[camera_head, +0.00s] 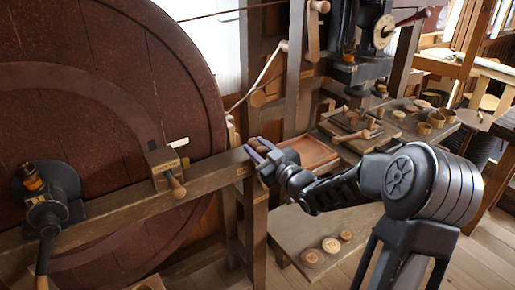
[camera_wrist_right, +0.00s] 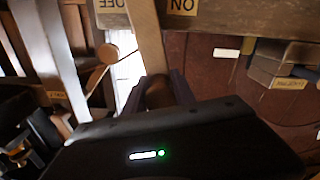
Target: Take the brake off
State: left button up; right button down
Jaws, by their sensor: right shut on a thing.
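My right gripper (camera_head: 257,149) is at the right end of the long wooden beam, in front of the big wheel's rim. In the right wrist view its two dark fingers (camera_wrist_right: 164,91) are shut on a brown wooden handle (camera_wrist_right: 158,93), which is mostly hidden between them. A pale wooden bar (camera_wrist_right: 149,40) runs up from there between an OFF label (camera_wrist_right: 108,5) and an ON label (camera_wrist_right: 183,6), both upside down. I cannot tell how the handle joins the bar. The big reddish-brown wheel (camera_head: 110,75) fills the left. My left gripper is not in view.
A wooden block with a peg (camera_head: 167,170) sits on the beam (camera_head: 115,206). A dark crank (camera_head: 46,205) is at the left. A board with tools (camera_head: 360,130) and a reddish tray (camera_head: 312,152) lie behind my right arm. Several round wooden pieces (camera_head: 331,245) lie on a low bench.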

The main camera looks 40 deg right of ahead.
jog(key=shift+d, duration=0.1)
dwell(0.6)
jog(key=d+m+p, duration=0.2)
jog(key=d+m, duration=0.3)
jog(key=d, duration=0.6)
jog(key=shift+s+d+f+m, duration=0.2)
jog(key=shift+d+f+m, duration=0.1)
jog(key=shift+m, duration=0.1)
jog(key=c, duration=1.1)
grip_release()
jog(key=shift+o, duration=0.3)
